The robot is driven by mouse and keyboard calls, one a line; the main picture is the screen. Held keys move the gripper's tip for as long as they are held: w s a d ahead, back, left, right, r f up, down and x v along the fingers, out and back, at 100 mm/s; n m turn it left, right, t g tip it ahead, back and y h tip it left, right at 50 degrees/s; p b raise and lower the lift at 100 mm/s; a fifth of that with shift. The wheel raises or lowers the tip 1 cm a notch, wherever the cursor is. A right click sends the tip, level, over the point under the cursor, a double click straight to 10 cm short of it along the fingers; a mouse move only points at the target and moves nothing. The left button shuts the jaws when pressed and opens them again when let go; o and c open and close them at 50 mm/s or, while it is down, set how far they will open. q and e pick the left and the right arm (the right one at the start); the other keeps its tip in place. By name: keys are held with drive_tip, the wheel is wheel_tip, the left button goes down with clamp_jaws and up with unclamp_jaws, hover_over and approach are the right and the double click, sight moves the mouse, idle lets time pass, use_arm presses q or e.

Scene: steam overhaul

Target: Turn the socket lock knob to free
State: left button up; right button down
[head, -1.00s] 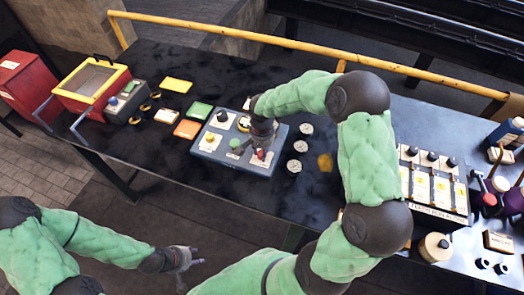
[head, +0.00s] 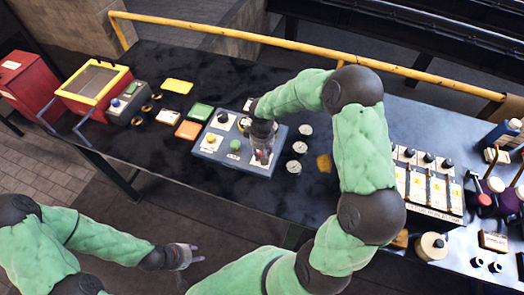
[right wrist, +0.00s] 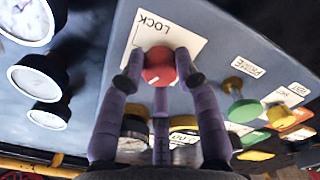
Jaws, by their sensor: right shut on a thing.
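The blue-grey control panel (head: 211,155) lies on the dark bench. Its red lock knob (right wrist: 158,67) sits on a white plate marked LOCK (right wrist: 153,27) in the right wrist view, with a small pale mark on its face. My right gripper (head: 262,157) reaches down onto the panel's right part. In the right wrist view its purple fingers (right wrist: 158,84) are shut around the red knob. In the head view the gripper mostly hides the knob. My left gripper (head: 192,256) is open and empty, in front of the bench and away from the panel.
A green button (head: 235,145) and a yellow one (head: 210,139) stand left of the gripper. Round gauges (head: 299,147) line the panel's right side. A row of switches (head: 430,190) stands further right. Coloured cards (head: 188,130) lie left of the panel.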

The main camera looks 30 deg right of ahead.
drive_tip(key=n+p, duration=0.1)
drive_tip(key=n, duration=0.3)
drive_tip(key=shift+s+n, duration=0.1)
drive_tip(key=shift+n, duration=0.3)
drive_tip(key=shift+p, duration=0.3)
drive_tip(key=c, duration=0.9)
unclamp_jaws()
wheel_tip(320, 180, up, 12)
